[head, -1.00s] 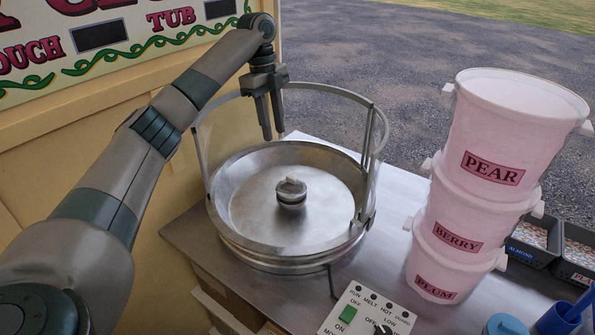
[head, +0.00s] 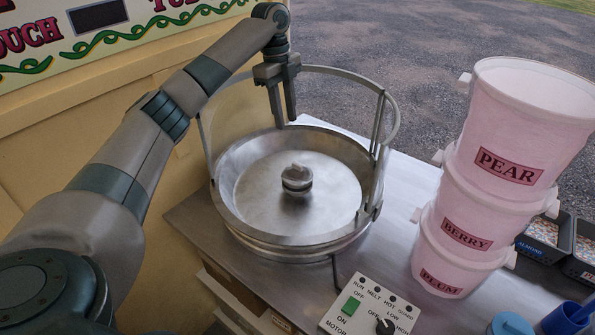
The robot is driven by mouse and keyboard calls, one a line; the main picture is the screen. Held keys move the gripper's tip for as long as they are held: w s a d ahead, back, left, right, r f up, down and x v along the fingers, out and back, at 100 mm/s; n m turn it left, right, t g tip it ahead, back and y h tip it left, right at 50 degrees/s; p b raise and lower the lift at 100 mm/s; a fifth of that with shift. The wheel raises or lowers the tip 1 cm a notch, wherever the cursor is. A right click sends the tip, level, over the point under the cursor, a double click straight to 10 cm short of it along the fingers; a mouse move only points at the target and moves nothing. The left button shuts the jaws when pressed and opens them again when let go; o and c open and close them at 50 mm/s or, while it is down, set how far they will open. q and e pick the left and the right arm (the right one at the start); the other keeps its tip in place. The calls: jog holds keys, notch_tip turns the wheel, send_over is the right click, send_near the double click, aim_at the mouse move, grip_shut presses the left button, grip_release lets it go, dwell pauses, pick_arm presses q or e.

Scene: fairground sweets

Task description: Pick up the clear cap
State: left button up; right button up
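I cannot make out a clear cap for certain. A small pale lump (head: 297,170) sits on top of the round metal spinner head (head: 296,184) in the middle of the steel bowl (head: 240,190). It is too small to tell what it is. My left gripper (head: 285,123) hangs fingers down near the back of the bowl, above and behind the spinner head in the picture. Its two fingers are apart, with nothing seen between them. My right gripper is not in view.
A metal-framed guard (head: 392,125) rises around the bowl. Stacked pink tubs labelled PEAR (head: 530,110), BERRY (head: 490,215) and PLUM (head: 465,272) stand right. A control box (head: 372,308) is in front. Topping trays (head: 545,240) and blue items (head: 565,320) are far right.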

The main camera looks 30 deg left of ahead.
pick_arm(q)
jog(key=p, duration=0.3)
send_near(297, 164)
notch_tip(297, 164, down, 2)
jog(key=shift+s+a+f, duration=0.2)
jog(key=shift+s+f, duration=0.15)
jog(key=shift+f, duration=0.15)
jog(key=shift+f, duration=0.1)
jog(key=shift+w+d+f+p, duration=0.15)
jog(key=shift+d+f+p, duration=0.35)
jog(key=shift+p, duration=0.4)
jog(key=f+p, duration=0.1)
jog(key=f, duration=0.2)
jog(key=shift+w+d+p, duration=0.15)
jog(key=shift+d+p, duration=0.2)
jog(key=shift+f, duration=0.45)
